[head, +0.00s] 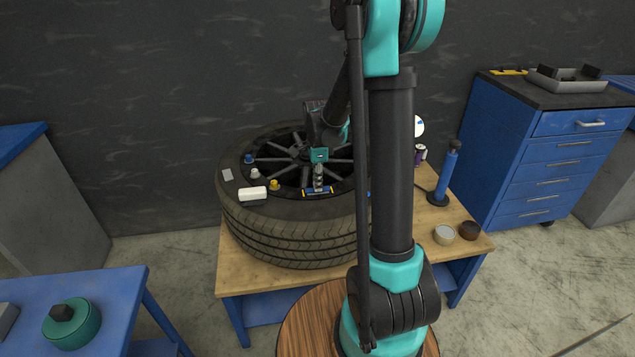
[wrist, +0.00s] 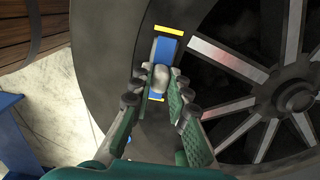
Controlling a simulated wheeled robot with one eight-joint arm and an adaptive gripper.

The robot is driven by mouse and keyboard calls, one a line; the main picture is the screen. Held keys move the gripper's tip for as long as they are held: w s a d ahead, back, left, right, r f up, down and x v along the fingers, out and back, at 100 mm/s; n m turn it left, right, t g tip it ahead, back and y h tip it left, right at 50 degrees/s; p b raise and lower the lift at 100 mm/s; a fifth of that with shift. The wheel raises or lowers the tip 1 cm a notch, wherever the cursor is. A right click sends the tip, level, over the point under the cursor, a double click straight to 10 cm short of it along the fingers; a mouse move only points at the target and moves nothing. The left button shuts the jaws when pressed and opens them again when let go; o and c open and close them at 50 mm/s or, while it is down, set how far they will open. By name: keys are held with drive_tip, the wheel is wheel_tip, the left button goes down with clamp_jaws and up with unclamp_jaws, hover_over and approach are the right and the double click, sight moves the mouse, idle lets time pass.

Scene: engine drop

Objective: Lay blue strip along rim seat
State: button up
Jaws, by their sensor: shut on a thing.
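The blue strip (head: 317,191) is at the near inner edge of the tyre, at the rim seat, with yellow at both ends. In the wrist view the blue strip (wrist: 165,50) runs up and down beside the dark rim, between two yellow bars. A pale grey knob (wrist: 160,78) sits on it. My gripper (wrist: 160,74) is shut on this knob, with one finger on each side. In the head view my gripper (head: 318,182) is right above the strip. I cannot tell whether the strip touches the seat.
The tyre (head: 290,243) lies flat on a wooden bench (head: 232,275). A white block (head: 252,193), a grey tag (head: 227,175) and blue, grey and yellow caps (head: 274,185) rest on it. A blue pump-like cylinder (head: 446,178) and two small tins (head: 443,234) stand at right.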

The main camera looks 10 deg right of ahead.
drive_tip(key=o, duration=0.9)
drive_tip(key=shift+r, duration=0.1)
wheel_tip(320, 180, up, 12)
idle(0.3)
drive_tip(key=s+d+f+n+t, duration=0.2)
drive_tip(key=s+f+n, duration=0.3)
drive_tip(key=s+n, duration=0.4)
drive_tip(key=s+d+f+n+t, duration=0.2)
drive_tip(key=s+f+n, duration=0.3)
drive_tip(key=s+n, duration=0.4)
drive_tip(key=s, duration=0.4)
drive_tip(key=shift+f, duration=0.4)
